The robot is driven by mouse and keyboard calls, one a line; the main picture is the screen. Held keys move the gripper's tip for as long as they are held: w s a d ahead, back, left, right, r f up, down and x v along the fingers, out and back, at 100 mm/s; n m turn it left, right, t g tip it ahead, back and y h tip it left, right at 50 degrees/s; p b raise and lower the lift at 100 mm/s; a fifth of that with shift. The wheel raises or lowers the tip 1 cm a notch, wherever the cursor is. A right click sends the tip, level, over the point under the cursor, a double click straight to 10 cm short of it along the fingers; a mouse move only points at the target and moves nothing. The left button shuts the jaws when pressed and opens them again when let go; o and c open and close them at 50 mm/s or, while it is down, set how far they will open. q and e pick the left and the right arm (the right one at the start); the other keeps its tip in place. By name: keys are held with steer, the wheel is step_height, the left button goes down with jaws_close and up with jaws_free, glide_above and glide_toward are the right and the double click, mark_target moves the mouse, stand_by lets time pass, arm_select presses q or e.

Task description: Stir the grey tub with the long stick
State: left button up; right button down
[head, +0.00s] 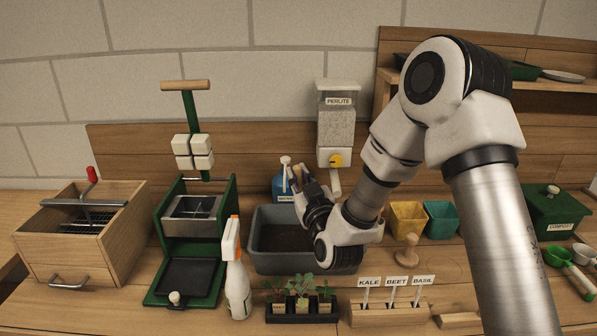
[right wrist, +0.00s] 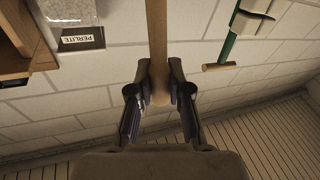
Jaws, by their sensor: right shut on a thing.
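The grey tub (head: 283,264) stands on the bench near the middle of the head view, with dark soil (head: 283,238) inside. My right gripper (head: 298,180) is above the tub's back part, its fingers pointing up and left in the picture. In the right wrist view my right gripper (right wrist: 160,92) is shut on the long stick (right wrist: 157,40), a pale wooden rod with a rounded end between the fingers. In the head view the stick is mostly hidden or too small to make out. My left gripper is not in view.
A blue bottle (head: 279,186) stands behind the tub, and a perlite dispenser (head: 336,130) hangs behind to the right. A spray bottle (head: 238,285) and a seedling tray (head: 302,317) stand close in front. A green press (head: 187,240) is at the left.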

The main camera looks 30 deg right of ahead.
step_height(320, 180, down, 9)
steer(key=b, duration=0.7)
steer(key=shift+s, duration=0.2)
steer(key=shift+a, duration=0.1)
steer(key=shift+a+b, duration=0.1)
steer(key=shift+b, duration=0.2)
